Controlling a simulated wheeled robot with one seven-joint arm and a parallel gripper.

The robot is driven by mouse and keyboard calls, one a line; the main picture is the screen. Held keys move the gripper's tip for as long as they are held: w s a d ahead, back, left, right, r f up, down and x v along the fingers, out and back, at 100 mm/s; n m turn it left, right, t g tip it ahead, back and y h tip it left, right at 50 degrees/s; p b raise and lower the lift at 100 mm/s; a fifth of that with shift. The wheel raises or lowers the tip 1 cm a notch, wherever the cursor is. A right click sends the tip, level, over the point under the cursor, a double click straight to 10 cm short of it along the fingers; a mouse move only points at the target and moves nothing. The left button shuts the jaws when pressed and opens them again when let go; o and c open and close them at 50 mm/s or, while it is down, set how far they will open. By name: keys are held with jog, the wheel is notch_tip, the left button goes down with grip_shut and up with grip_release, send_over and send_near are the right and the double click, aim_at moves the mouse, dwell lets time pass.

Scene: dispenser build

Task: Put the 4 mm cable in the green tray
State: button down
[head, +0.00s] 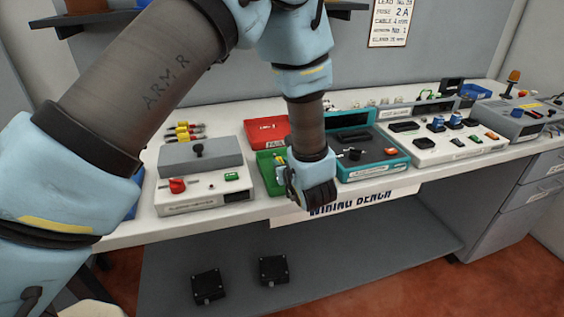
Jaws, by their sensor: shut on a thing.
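The green tray (266,181) stands near the front edge of the bench, left of the teal-framed unit. My gripper (296,197) is at the tray's right side in the picture, pointing down at the bench's front edge. It covers the tray's right part. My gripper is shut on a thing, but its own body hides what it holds. A small yellowish thing (280,160) shows at the tray's back right, too small to tell what it is. I cannot make out the 4 mm cable for certain.
A red tray (266,130) sits behind the green one. A grey unit with a red knob (177,186) stands on the left, with several yellow pieces (184,132) behind it. Teal-framed unit (372,155) and white panel (445,143) fill the right. Two black boxes (273,269) lie below.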

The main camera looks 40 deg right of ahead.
jog(key=shift+f, duration=0.25)
jog(key=shift+f, duration=0.15)
jog(key=c, duration=0.8)
grip_release()
jog(key=shift+r, duration=0.2)
jog(key=shift+s, duration=0.35)
jog(key=b+v, duration=0.3)
jog(key=v, duration=0.8)
jog(key=shift+s+a+r, duration=0.1)
jog(key=shift+a+r, duration=0.05)
jog(key=shift+a, duration=0.05)
